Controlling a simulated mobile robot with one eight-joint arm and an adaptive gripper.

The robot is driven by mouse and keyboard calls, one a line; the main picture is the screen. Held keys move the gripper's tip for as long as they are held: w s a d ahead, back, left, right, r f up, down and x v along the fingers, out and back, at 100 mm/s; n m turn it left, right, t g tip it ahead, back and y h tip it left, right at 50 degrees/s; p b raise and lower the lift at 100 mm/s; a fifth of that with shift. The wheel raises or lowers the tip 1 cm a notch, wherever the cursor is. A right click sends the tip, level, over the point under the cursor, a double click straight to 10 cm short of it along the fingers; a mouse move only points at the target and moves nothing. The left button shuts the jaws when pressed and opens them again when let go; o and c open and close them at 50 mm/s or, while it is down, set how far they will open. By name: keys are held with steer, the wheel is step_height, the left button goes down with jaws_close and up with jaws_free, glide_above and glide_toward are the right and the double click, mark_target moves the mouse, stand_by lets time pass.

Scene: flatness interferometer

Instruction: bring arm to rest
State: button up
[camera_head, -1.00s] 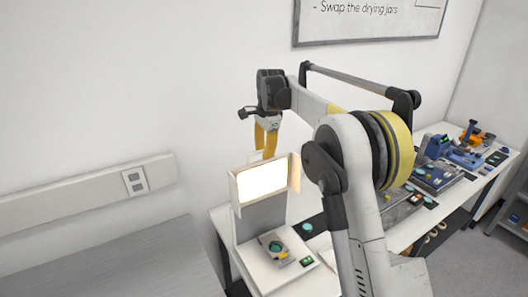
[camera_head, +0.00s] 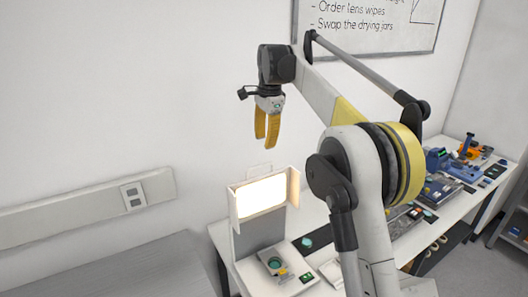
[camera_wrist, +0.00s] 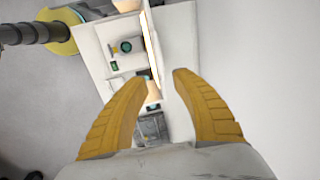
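My gripper (camera_head: 267,138) has yellow fingers and hangs pointing down, high above the lit lamp panel (camera_head: 262,195) in the head view. In the wrist view my gripper (camera_wrist: 151,75) shows its two fingers spread apart with nothing between them. Below and beyond the fingertips are the white bench and the panel's edge. My arm reaches up from the lower right and bends over to the gripper.
A small instrument with a green round top (camera_head: 275,264) sits on the white stand before the lamp panel. The long white bench at right holds blue and orange devices (camera_head: 468,146). A grey surface (camera_head: 110,270) at lower left is bare. A whiteboard (camera_head: 372,22) hangs behind my arm.

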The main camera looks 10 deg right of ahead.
steer(key=shift+s+r, duration=0.1)
steer(key=shift+r, duration=0.3)
steer(key=s+f+n+t+b, duration=0.1)
steer(key=s+f+n+b, duration=0.2)
steer(key=s+b, duration=0.3)
steer(key=s+f+n+t+b, duration=0.1)
steer(key=s+f+n+b, duration=0.2)
steer(key=s, duration=0.4)
steer(key=s+d+f+n+t+b, duration=0.2)
steer(key=s+f+n+b, duration=0.6)
steer(key=s+f, duration=1.9)
steer(key=f+t+b, duration=0.1)
steer(key=b, duration=0.5)
steer(key=shift+f+h, duration=0.3)
steer(key=shift+f, duration=0.05)
